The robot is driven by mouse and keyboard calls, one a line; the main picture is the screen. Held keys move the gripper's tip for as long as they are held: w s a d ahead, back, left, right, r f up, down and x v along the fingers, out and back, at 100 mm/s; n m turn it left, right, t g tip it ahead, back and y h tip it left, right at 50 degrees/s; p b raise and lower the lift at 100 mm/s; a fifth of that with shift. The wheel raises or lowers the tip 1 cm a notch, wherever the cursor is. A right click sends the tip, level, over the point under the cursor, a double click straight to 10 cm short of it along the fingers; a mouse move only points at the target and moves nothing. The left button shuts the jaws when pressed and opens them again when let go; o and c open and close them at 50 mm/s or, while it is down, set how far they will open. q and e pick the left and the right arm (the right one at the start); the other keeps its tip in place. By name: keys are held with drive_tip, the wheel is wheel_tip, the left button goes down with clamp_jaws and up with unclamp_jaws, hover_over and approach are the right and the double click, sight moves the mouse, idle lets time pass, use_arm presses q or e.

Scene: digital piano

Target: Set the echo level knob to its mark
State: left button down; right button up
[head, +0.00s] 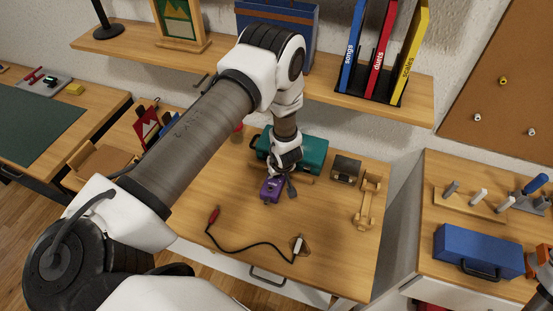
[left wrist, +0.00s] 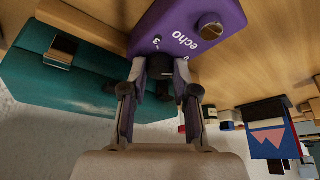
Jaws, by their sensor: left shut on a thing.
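The purple echo pedal (head: 271,189) lies on the wooden table in front of the teal case. In the left wrist view the purple echo box (left wrist: 190,25) shows the word "echo", a small white marking and a brass-coloured round part (left wrist: 211,29). My left gripper (head: 283,172) is at the pedal's back edge. In the left wrist view my left gripper (left wrist: 160,82) has its fingers closed around a dark knob (left wrist: 160,66) next to the lettering. The fingers hide part of the knob, and I cannot read its setting. My right gripper is not clearly in view.
The teal case (head: 307,153) stands right behind the pedal. A dark box (head: 346,168) and a wooden stand (head: 367,199) are to the right. A black cable (head: 250,246) with a red plug lies in front. The shelf (head: 330,85) hangs above.

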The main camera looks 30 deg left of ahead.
use_arm(q)
drive_tip(key=shift+n, duration=0.7)
drive_tip(key=shift+p, duration=0.3)
drive_tip(key=c, duration=0.9)
unclamp_jaws()
drive_tip(key=shift+w+g, duration=0.1)
drive_tip(key=shift+g, duration=0.2)
drive_tip(key=shift+o, duration=0.2)
drive_tip(key=v, duration=1.1)
drive_tip(key=shift+d+r, duration=0.25)
drive_tip(key=shift+r, duration=0.05)
